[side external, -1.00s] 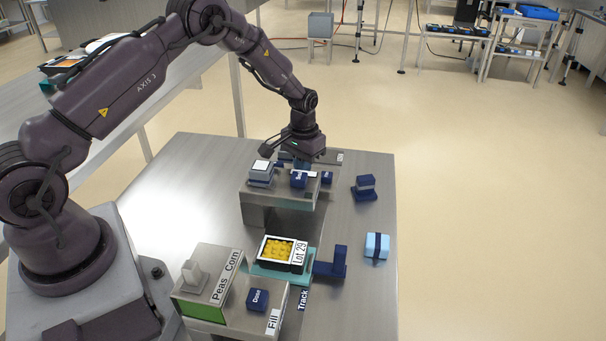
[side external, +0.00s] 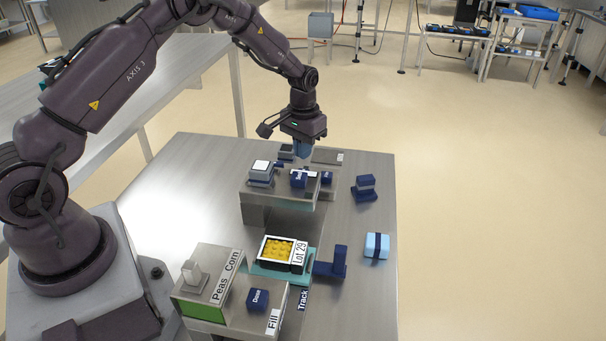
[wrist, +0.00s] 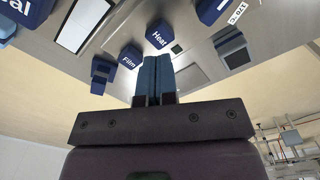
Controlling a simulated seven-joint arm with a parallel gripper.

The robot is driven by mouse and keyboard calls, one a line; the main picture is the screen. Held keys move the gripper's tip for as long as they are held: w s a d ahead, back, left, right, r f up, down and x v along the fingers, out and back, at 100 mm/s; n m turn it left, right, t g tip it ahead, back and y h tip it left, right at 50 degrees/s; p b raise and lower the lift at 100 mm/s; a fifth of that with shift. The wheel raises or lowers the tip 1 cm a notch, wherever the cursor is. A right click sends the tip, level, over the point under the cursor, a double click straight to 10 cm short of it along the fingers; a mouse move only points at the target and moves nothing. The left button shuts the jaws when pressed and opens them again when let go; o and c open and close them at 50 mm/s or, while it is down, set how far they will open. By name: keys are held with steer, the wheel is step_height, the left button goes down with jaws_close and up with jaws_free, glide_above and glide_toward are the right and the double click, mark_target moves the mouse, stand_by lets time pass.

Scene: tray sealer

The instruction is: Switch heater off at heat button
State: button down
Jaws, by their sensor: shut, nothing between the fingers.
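The blue Heat button (wrist: 159,34) shows in the wrist view on the grey sealer panel, just beyond my fingertips. A small pale round spot (wrist: 176,48) sits beside it; I cannot tell whether it is lit. My gripper (wrist: 156,62) has its two blue fingers together with nothing between them. In the side view my gripper (side external: 302,153) hangs above the back of the sealer top (side external: 268,193), pointing down, apparently clear of the buttons. There I cannot read which button is Heat.
The Film button (wrist: 130,58) is close beside Heat, and the Seal button (wrist: 20,8) is at the corner. A black tray (side external: 261,248) of yellow pieces labelled Lot 29 stands on a teal carrier. The fill station (side external: 210,262) is in front. The bench's right side holds blue blocks.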

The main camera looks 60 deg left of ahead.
step_height(320, 180, up, 10)
stand_by(0.7)
steer(key=s+d+r+m+t, duration=0.1)
steer(key=s+d+r, duration=0.3)
steer(key=s, duration=0.5)
steer(key=s+d+r+m+t, duration=0.1)
steer(key=s+d+r, duration=0.3)
steer(key=s, duration=0.5)
steer(key=s+d+r+m+t, duration=0.1)
steer(key=s+d+r+t, duration=0.2)
steer(key=s+r, duration=0.5)
steer(key=shift+s+d+t, duration=0.3)
steer(key=shift+s+d, duration=0.4)
steer(key=shift+s, duration=0.4)
